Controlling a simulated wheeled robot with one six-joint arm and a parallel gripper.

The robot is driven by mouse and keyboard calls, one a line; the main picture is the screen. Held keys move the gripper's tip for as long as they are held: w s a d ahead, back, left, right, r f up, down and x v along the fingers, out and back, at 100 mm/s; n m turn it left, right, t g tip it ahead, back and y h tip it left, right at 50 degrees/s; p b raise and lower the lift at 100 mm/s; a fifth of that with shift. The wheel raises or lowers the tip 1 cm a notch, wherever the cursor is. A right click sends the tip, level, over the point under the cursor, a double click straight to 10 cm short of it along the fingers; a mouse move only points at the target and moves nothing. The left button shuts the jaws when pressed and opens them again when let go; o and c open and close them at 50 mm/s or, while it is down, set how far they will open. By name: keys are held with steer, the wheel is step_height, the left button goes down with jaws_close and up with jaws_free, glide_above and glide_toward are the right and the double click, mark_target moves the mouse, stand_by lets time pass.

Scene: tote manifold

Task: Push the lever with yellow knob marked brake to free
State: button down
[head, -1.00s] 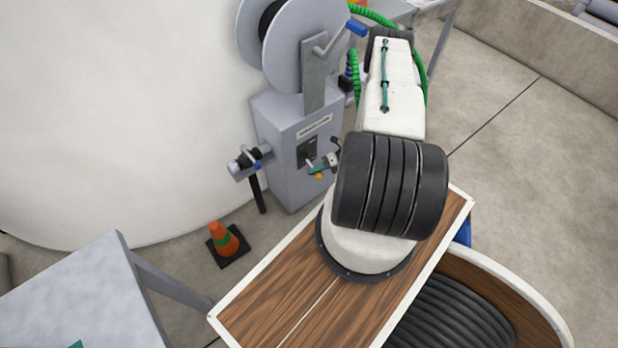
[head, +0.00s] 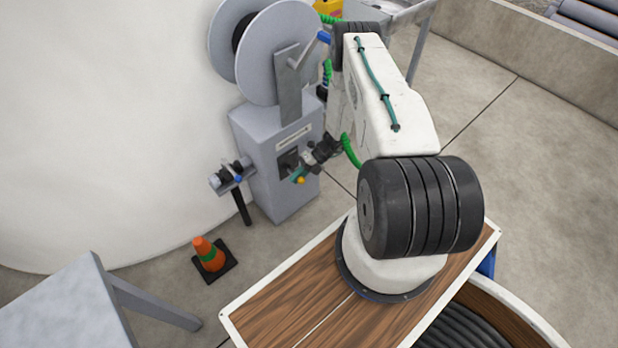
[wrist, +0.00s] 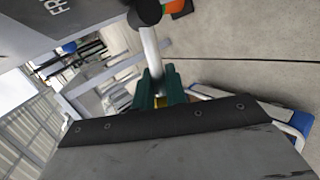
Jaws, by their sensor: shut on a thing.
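The lever (wrist: 150,48) is a pale rod coming from a dark round pivot (wrist: 144,12) in the wrist view. My gripper (head: 299,174) has teal fingers and is at the front of the grey cabinet (head: 290,195). In the wrist view my gripper (wrist: 158,88) is shut on the lever near its knob end. The yellow knob (head: 300,181) shows just below the fingers in the head view; in the wrist view the fingers mostly hide it. Part of a label reading "FR" (wrist: 57,5) shows at the top of the wrist view.
A reel (head: 270,55) with a blue-handled crank (head: 323,37) stands on the cabinet. A valve-like fitting (head: 230,175) juts out left of it. An orange cone (head: 209,254) stands on the floor, and a grey table (head: 65,310) is at lower left. Open floor lies to the right.

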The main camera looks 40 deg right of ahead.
stand_by(0.3)
steer(key=c, duration=1.5)
jaws_free()
steer(key=shift+o, duration=0.2)
steer(key=v, duration=0.7)
steer(key=shift+d+r, duration=0.3)
steer(key=shift+c, duration=0.3)
